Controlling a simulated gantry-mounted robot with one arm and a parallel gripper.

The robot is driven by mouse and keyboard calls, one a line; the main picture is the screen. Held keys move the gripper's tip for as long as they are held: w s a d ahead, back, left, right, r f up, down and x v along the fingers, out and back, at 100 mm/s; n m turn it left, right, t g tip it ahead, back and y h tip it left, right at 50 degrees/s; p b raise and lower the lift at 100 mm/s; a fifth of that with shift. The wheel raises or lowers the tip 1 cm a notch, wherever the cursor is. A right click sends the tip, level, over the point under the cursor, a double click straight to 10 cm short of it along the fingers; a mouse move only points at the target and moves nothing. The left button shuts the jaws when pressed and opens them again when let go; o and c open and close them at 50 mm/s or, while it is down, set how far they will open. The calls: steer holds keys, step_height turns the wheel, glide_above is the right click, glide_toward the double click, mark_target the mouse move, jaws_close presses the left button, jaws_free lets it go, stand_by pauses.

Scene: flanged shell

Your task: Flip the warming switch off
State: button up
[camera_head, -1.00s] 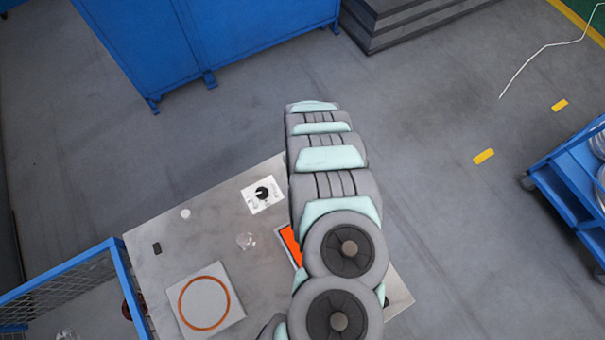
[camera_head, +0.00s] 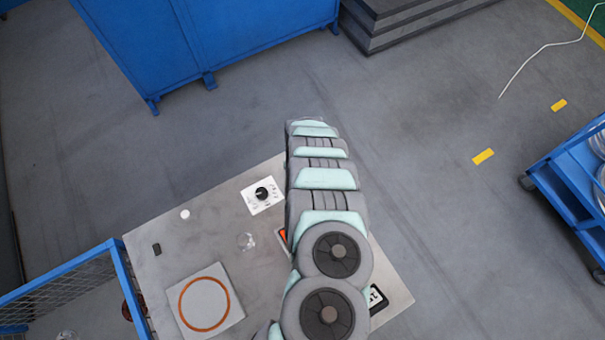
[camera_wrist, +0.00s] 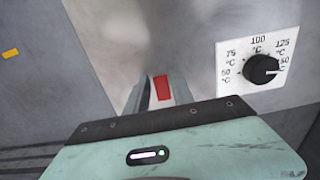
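The pale green housing of my gripper (camera_wrist: 155,110) fills the bottom of the wrist view. Just beyond it, a red rectangular patch (camera_wrist: 162,88) shows between narrow grey parts. I cannot tell whether this patch is the warming switch, or whether my gripper touches it. The fingers are not clear enough to tell open from shut. In the head view my gripper is hidden by my arm. A small piece of an orange panel (camera_head: 283,235) shows at the arm's left side. A small dark block (camera_head: 157,248) sits at the left of the metal tabletop (camera_head: 210,220).
A black dial (camera_head: 262,194) on a white plate stands left of my arm; it shows at right in the wrist view (camera_wrist: 262,70). A square plate with an orange ring (camera_head: 205,302), a clear object (camera_head: 246,241) and a dark display (camera_head: 377,298) are also on the table.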

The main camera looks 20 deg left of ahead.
jaws_close()
steer(key=shift+w+a+f+b, duration=0.15)
steer(key=shift+f+b, duration=0.15)
steer(key=shift+b, duration=0.85)
steer(key=g+h+b, duration=0.1)
steer(key=b, duration=0.2)
steer(key=shift+w+a+f, duration=0.1)
steer(key=shift+f, duration=0.05)
steer(key=h+b, duration=0.1)
steer(key=b, duration=0.2)
steer(key=g+b, duration=0.1)
steer(key=b, duration=0.2)
steer(key=shift+w+a+h, duration=0.15)
steer(key=shift+a+h, duration=0.05)
steer(key=shift+h, duration=0.2)
steer(key=shift+r+b, duration=0.45)
steer(key=shift+b, duration=0.75)
steer(key=shift+r+h, duration=0.2)
steer(key=shift+h, duration=0.1)
